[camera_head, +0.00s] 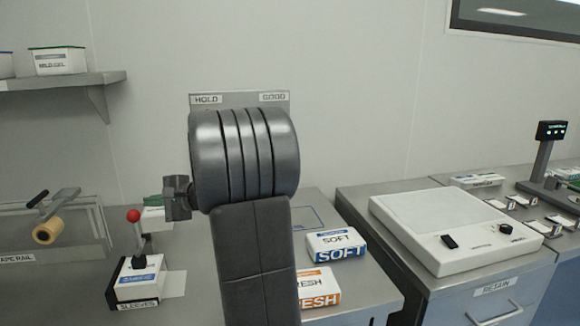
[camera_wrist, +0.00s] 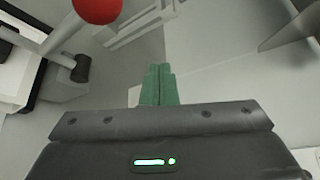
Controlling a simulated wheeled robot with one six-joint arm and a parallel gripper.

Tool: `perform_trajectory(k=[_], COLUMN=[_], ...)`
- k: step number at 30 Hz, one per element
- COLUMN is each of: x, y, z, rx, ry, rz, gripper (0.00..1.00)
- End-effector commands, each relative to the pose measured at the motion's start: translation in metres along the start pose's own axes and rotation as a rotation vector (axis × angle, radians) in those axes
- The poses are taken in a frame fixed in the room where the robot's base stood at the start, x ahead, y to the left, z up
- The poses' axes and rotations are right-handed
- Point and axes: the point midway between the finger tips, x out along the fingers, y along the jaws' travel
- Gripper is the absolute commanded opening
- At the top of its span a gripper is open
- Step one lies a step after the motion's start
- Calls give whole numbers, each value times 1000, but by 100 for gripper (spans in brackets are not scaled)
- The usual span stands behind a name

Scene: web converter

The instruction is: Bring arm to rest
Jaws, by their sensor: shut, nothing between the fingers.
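My gripper (camera_wrist: 158,85) shows in the wrist view as two green fingers pressed together, shut with nothing between them. In the head view my arm (camera_head: 250,240) stands folded up in the middle of the picture. Its dark joint hides part of the bench and wall, and the wrist end points left above the bench. The red knob (camera_head: 133,215) of a lever stands left of and below the wrist end. This knob also shows at the top left of the wrist view (camera_wrist: 98,8), apart from the fingers.
The lever sits on a box labelled SLEEVES (camera_head: 137,283). The SOFT box (camera_head: 336,245) and an orange-marked box (camera_head: 318,287) lie right of my arm. A clear-sided tape stand (camera_head: 85,245) is at left, a white device (camera_head: 455,228) at right. A shelf (camera_head: 65,82) juts out upper left.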

Motion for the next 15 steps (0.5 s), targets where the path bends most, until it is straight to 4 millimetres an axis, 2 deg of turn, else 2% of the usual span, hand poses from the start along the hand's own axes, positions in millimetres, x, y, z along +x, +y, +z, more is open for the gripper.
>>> perform_trajectory(k=[1,15], x=[0,6], y=[-5,-4], z=[0,-11], rx=[14,145], ry=[0,1], rz=[9,84], gripper=[0,0])
